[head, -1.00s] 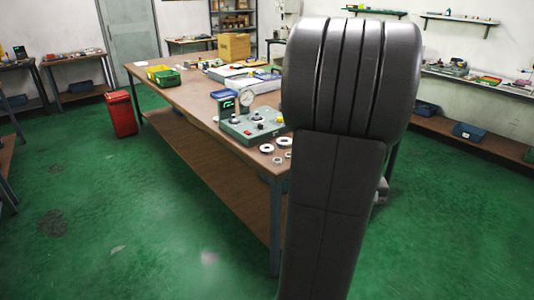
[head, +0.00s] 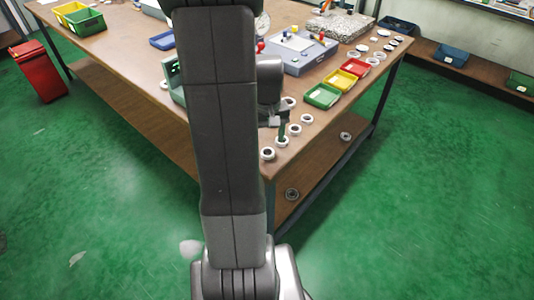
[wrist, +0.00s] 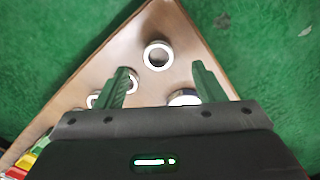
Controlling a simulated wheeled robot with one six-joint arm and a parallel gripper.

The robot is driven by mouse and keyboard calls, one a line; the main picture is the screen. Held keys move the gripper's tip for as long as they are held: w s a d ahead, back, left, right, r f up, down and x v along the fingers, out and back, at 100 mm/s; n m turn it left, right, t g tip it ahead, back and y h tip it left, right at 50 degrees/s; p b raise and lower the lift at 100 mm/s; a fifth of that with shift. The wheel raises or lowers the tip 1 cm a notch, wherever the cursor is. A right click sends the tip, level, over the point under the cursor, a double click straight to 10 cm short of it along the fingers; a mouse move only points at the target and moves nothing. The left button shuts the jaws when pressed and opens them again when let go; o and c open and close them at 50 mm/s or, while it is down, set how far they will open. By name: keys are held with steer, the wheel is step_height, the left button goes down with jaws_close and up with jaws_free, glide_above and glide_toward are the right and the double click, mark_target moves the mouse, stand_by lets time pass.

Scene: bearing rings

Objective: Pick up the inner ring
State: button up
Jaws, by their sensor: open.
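Several bearing rings lie near the table's corner, and I cannot tell which one is the inner ring. In the wrist view a pale ring with a dark inside (wrist: 157,42) lies flat just beyond the gap between the fingertips. In the head view a similar ring (head: 268,159) lies closest to the corner. My gripper (wrist: 160,68) is open and empty, its two green fingers apart above the table. It also shows in the head view (head: 281,130), over the row of rings. Another ring (wrist: 183,99) is partly hidden by the right finger and the gripper body.
The wooden table (head: 130,82) ends in a corner close to the rings. Green (head: 322,96), red (head: 339,81) and yellow (head: 354,67) trays stand farther back. A grey device (head: 300,55) stands behind them. Two rings lie on the lower shelf.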

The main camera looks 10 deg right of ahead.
mark_target(268, 155)
steer(key=shift+w+a+f, duration=0.1)
steer(key=shift+w+f, duration=0.2)
steer(key=shift+d+f, duration=0.2)
steer(key=shift+f, duration=2.4)
steer(key=shift+c, duration=0.2)
steer(key=c, duration=1.1)
